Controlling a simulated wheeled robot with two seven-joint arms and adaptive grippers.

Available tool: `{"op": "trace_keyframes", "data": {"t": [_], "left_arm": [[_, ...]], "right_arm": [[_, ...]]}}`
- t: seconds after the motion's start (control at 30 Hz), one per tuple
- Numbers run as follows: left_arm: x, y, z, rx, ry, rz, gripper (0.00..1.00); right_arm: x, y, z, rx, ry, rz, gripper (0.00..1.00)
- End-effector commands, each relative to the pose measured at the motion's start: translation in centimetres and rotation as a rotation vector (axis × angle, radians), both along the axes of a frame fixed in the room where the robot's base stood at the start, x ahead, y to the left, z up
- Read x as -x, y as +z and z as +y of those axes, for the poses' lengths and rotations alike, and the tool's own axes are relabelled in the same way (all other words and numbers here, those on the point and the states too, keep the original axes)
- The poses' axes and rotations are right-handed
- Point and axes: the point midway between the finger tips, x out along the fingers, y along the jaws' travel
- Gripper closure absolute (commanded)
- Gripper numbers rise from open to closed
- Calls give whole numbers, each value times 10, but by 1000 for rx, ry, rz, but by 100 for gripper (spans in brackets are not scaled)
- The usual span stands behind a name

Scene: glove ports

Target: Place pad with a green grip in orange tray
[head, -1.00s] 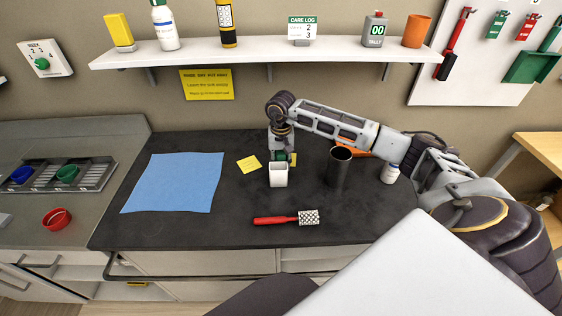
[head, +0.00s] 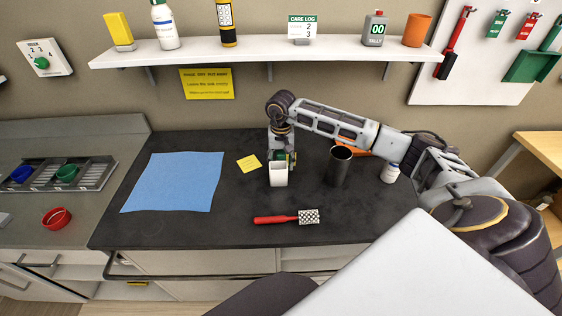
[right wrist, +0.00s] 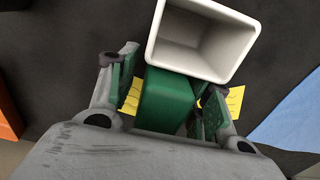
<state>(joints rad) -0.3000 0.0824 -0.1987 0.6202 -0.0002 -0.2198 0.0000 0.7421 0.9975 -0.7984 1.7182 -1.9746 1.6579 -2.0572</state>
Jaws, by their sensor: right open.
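The pad with a green grip (right wrist: 168,100) is between my right gripper's fingers in the right wrist view. Its green block shows, with yellow on both sides. The orange tray (head: 357,148) lies behind the dark cup, mostly hidden by the cup and my right arm. My left gripper is not in view.
The white cup (head: 278,175) stands right in front of the pad, close to my fingers. A dark cup (head: 339,168) and a white bottle (head: 390,173) stand to the right.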

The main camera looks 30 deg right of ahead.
Motion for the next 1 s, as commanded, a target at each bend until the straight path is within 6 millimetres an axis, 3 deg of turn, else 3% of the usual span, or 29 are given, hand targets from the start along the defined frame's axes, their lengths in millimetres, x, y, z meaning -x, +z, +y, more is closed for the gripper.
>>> {"op": "trace_keyframes", "data": {"t": [0.27, 0.63, 1.0], "left_arm": [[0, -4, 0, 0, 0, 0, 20], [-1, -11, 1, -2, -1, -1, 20], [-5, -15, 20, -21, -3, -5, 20]], "right_arm": [[-1, 24, 0, 1, 0, -3, 50], [-1, 71, 0, 0, 0, -4, 50], [-1, 112, 0, 0, 0, -1, 50]]}}
